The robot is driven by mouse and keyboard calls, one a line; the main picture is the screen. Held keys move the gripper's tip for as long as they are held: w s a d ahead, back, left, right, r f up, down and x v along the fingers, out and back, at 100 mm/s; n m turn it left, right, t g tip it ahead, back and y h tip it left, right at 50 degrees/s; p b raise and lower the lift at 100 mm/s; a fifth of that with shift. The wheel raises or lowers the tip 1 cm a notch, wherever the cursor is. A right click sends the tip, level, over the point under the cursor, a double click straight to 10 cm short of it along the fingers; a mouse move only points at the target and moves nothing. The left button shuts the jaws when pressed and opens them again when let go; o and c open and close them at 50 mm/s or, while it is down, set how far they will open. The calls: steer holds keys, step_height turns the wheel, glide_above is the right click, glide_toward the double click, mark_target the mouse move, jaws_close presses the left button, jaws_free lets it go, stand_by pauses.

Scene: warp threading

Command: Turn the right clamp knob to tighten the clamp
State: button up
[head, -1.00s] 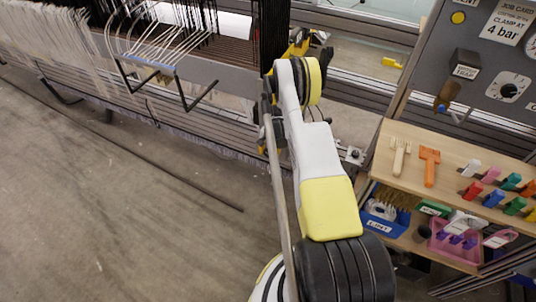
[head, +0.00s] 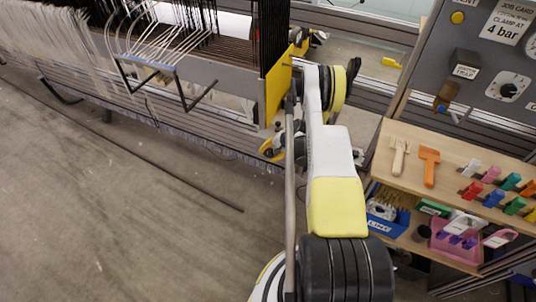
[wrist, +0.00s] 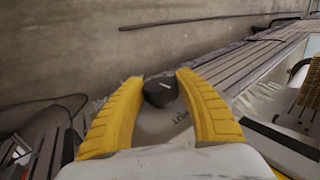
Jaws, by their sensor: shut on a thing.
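A dark round clamp knob (wrist: 160,92) with a pale pointer line on top shows in the wrist view. It sits between the two yellow fingertips of my gripper (wrist: 160,78), which is shut on it. A pale grey surface with dark lettering, too unclear to read, lies just below the knob. In the head view my gripper (head: 268,149) is low beside the yellow end plate (head: 277,90) of the loom, at the right end of its long rail. The knob itself is hidden there by my gripper and arm.
A wooden bench (head: 385,165) on the right holds brushes and coloured clips, with a blue bin (head: 379,222) and a pink tray (head: 455,243) below. A grey panel (head: 490,75) with a dial stands behind. Floor (head: 110,210) at left is mostly clear.

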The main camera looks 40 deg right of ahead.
steer(key=o, duration=1.2)
steer(key=v, duration=1.2)
